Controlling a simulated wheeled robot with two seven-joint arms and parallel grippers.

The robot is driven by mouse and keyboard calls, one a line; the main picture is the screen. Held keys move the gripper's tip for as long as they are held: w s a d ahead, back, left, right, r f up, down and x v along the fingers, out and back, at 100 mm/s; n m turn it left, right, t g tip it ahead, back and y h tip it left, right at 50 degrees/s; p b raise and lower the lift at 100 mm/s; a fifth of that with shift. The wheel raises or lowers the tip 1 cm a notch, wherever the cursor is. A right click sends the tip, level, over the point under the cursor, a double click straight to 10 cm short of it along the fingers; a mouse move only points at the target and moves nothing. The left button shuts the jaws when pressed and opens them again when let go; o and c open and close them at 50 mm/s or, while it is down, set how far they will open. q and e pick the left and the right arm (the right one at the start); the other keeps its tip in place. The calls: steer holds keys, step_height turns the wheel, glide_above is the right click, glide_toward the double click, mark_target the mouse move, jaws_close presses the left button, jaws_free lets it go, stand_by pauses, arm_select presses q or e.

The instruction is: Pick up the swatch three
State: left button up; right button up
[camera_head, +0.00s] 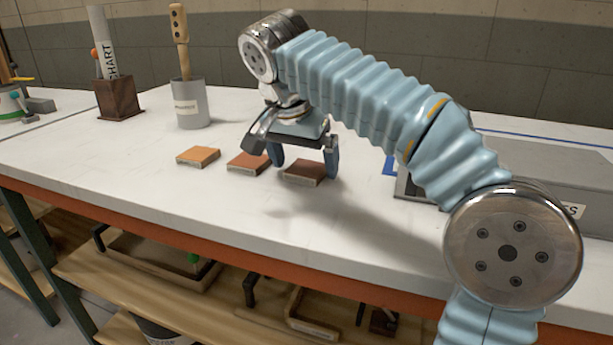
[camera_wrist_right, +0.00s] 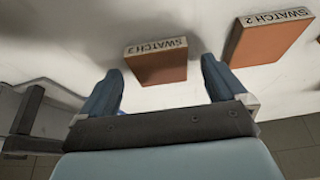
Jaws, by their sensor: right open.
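Swatch three (camera_head: 304,173) is a dark reddish-brown tile on the white bench, rightmost of a row of three. In the right wrist view, swatch three (camera_wrist_right: 158,68) shows its label, "SWATCH 3". My right gripper (camera_head: 305,166) is open and points down, with one blue finger on each side of this swatch in the head view. In the right wrist view, the right gripper (camera_wrist_right: 161,75) has its fingertips spread wider than the tile, with gaps seen at both sides. Whether the fingertips reach the bench is unclear. My left gripper is out of view.
Swatch two (camera_head: 249,164) lies just left of swatch three, close to the left finger; an orange swatch (camera_head: 198,156) lies farther left. A grey cup (camera_head: 190,105) with a wooden-handled tool and a brown holder (camera_head: 118,98) stand behind. A grey box (camera_head: 540,190) is at right.

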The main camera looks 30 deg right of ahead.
steer(key=shift+d+f, duration=0.1)
steer(key=shift+f, duration=0.25)
steer(key=c, duration=1.1)
steer(key=shift+r, duration=0.1)
